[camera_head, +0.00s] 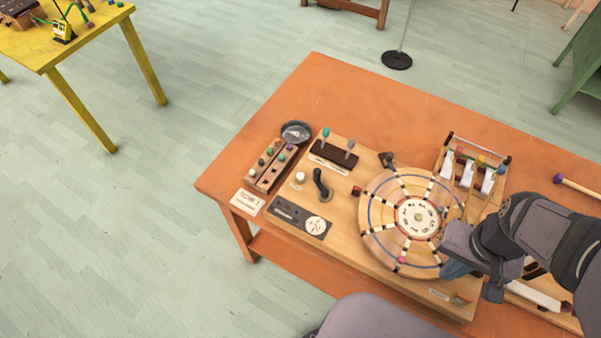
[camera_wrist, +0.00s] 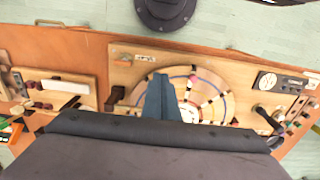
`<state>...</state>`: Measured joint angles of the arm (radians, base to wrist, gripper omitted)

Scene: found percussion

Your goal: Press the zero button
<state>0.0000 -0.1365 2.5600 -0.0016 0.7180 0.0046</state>
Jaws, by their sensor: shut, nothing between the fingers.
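No button clearly marked zero can be made out. A small white round knob or button (camera_head: 300,177) stands on the wooden board (camera_head: 345,232), left of a black curved lever (camera_head: 320,184). A dark panel (camera_head: 288,211) with a white dial (camera_head: 316,224) lies in front of them; the panel also shows in the wrist view (camera_wrist: 268,80). My gripper (camera_head: 455,270) is shut and empty by the near right edge of the round wooden wheel (camera_head: 379,222). In the wrist view, its blue fingers (camera_wrist: 160,88) are together and hide part of the wheel (camera_wrist: 210,83).
The board lies on an orange table (camera_head: 330,85). A two-lever block (camera_head: 334,153), a dark round dish (camera_head: 296,131) and a peg rack (camera_head: 272,166) stand left of the wheel. A rack with white keys (camera_head: 470,172) stands behind my arm. The table's far left is clear.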

